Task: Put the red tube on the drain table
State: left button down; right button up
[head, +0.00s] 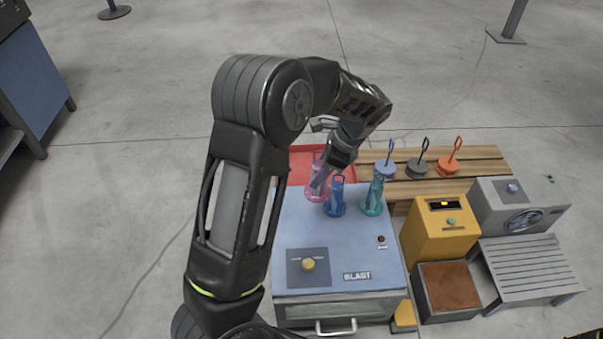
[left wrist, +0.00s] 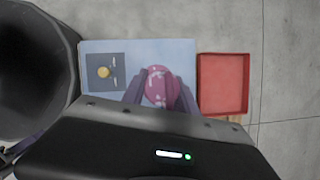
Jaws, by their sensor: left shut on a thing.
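The red tube (head: 316,193), pinkish in colour, is at the back left of the blue BLAST cabinet's top. My left gripper (head: 326,176) reaches down to it and is shut on it. In the left wrist view the tube (left wrist: 157,87) shows between the two fingers, with the cabinet top under it. I cannot tell whether its base touches the cabinet. The drain table, a grey slatted stand (head: 530,268), is at the far right, and its slats look bare. My right gripper is not in view.
A blue tube (head: 335,203) and a teal tube (head: 373,197) stand close on the right. A red tray (head: 300,165) lies behind the cabinet (head: 330,235). A yellow box (head: 440,235), a brown-topped bin (head: 449,286) and a grey fan unit (head: 520,208) are right. Hoods stand on wooden slats.

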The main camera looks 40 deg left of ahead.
pick_arm(q)
jog(key=d+r+n, duration=0.1)
jog(key=d+r, duration=0.3)
jog(key=d, duration=0.3)
jog(key=s+d+r+n, duration=0.1)
jog(key=d+r, duration=0.3)
jog(key=d, duration=0.3)
jog(key=shift+r+g+h, duration=0.3)
jog(key=shift+d, duration=0.15)
